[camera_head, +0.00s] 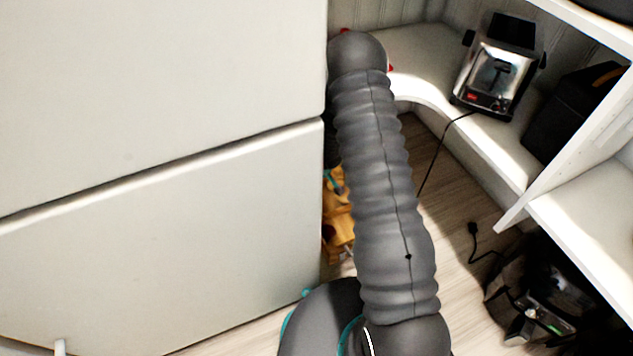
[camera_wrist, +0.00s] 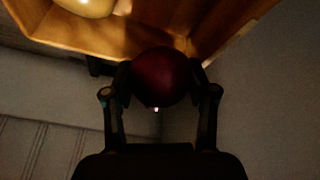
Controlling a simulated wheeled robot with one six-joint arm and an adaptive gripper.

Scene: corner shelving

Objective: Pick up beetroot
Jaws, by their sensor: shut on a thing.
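The beetroot (camera_wrist: 160,77) is a dark red round thing in the wrist view, between the fingers of my gripper (camera_wrist: 160,88). My gripper is shut on it, with a finger against each side. The beetroot is in front of the open side of a wooden crate (camera_wrist: 60,28); I cannot tell whether it touches the crate. In the head view my grey arm covers the middle, and neither my gripper nor the beetroot shows clearly there.
A pale yellow round thing (camera_wrist: 88,5) lies in the crate. In the head view a large white cabinet (camera_head: 160,230) fills the left. A toaster (camera_head: 497,68) with a hanging cord stands on the white corner shelf (camera_head: 425,85). A dark bag (camera_head: 545,305) is low at right.

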